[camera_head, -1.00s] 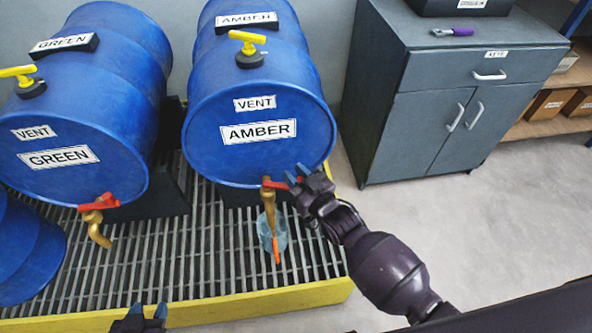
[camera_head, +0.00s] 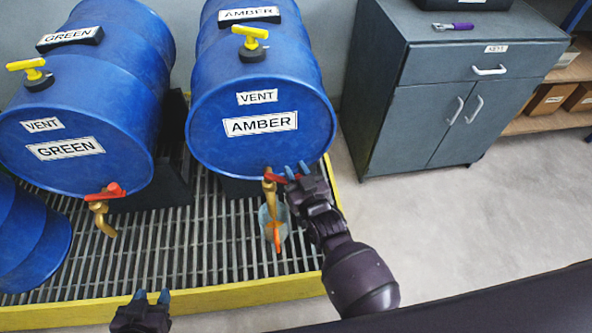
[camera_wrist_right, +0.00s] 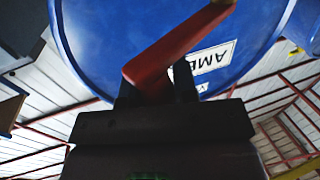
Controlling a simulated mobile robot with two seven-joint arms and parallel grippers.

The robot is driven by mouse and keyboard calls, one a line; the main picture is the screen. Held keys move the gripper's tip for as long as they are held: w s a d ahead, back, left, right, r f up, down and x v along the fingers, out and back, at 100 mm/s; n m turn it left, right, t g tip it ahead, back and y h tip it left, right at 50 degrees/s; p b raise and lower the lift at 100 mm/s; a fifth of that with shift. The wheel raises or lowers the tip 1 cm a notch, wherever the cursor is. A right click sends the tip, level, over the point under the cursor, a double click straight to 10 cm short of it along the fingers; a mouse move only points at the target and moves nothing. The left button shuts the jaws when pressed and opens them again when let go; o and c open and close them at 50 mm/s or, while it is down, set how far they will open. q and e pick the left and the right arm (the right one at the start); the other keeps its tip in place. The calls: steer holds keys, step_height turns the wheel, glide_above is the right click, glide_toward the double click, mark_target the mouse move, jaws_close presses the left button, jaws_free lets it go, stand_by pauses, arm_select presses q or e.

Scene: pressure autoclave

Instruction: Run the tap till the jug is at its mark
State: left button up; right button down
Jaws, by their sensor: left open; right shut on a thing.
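The AMBER drum (camera_head: 300,95) lies on its side with a brass tap (camera_head: 268,187) low on its front. The tap's red handle (camera_head: 277,178) points right, and my right gripper (camera_head: 293,172) is shut on it. The right wrist view shows the red handle (camera_wrist_right: 175,52) between the gripper's dark fingers (camera_wrist_right: 157,90). A clear bluish jug (camera_head: 265,222) stands on the grating under the tap, with an orange strip on it. Its liquid level and mark are too small to tell. My left gripper (camera_head: 152,297) is open and empty at the bottom edge.
The GREEN drum (camera_head: 115,130) with its own red-handled tap (camera_head: 105,195) lies to the left, and part of another blue drum (camera_head: 30,245) shows beyond. The grating (camera_head: 175,255) has a yellow rim. A grey cabinet (camera_head: 420,120) stands right; the floor before it is clear.

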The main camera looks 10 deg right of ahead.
steer(key=c, duration=0.9)
jaws_free()
steer(key=p+v, duration=0.1)
steer(key=v, duration=0.9)
steer(key=shift+s+d, duration=0.15)
steer(key=shift+s, duration=0.2)
